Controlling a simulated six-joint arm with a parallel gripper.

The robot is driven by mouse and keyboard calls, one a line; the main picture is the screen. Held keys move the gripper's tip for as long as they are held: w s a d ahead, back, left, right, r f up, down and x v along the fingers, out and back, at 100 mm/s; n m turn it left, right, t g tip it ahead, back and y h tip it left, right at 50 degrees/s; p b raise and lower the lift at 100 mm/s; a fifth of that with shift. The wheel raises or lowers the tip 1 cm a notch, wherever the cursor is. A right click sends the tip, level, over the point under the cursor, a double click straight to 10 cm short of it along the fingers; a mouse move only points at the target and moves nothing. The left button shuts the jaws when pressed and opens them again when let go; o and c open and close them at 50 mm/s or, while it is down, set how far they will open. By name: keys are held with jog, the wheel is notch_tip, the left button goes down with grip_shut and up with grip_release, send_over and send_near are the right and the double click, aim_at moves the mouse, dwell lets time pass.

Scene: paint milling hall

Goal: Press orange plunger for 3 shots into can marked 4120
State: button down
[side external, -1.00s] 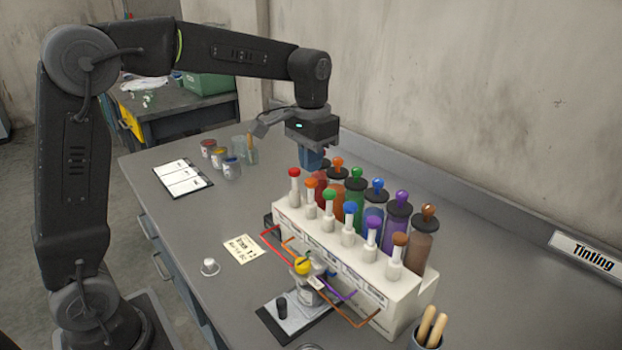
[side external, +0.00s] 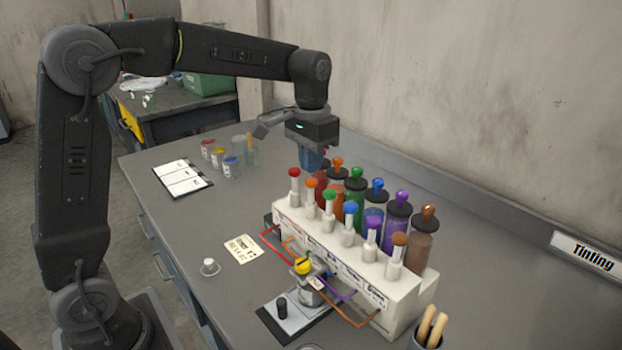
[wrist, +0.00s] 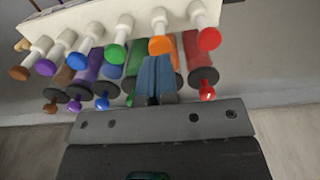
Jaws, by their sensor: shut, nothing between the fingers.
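The orange plunger (side external: 312,184) is second from the far end in the front row of the white dispenser. It also shows in the wrist view (wrist: 162,45). My gripper (side external: 311,166) is shut and empty, its blue fingers pointing down over the far end of the dispenser. In the wrist view the fingertips (wrist: 156,62) appear close to the orange plunger's head; I cannot tell whether they touch. A small can (side external: 312,292) with a tag stands on a pad in front of the dispenser, near the coloured spouts, below a yellow part. Its marking is unreadable.
Red, green, blue, purple and brown plungers stand in the same row, with coloured canisters (side external: 397,212) behind. A note card (side external: 242,249), a white cap (side external: 209,267), a clipboard (side external: 184,178), small paint cups (side external: 218,157) and a cup of wooden handles (side external: 428,342) surround it.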

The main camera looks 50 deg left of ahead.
aim_at(311, 180)
jog(key=shift+f, duration=2.15)
jog(key=shift+r, duration=2.2)
jog(key=shift+f, duration=2.15)
jog(key=shift+r, duration=2.15)
jog(key=shift+f, duration=0.1)
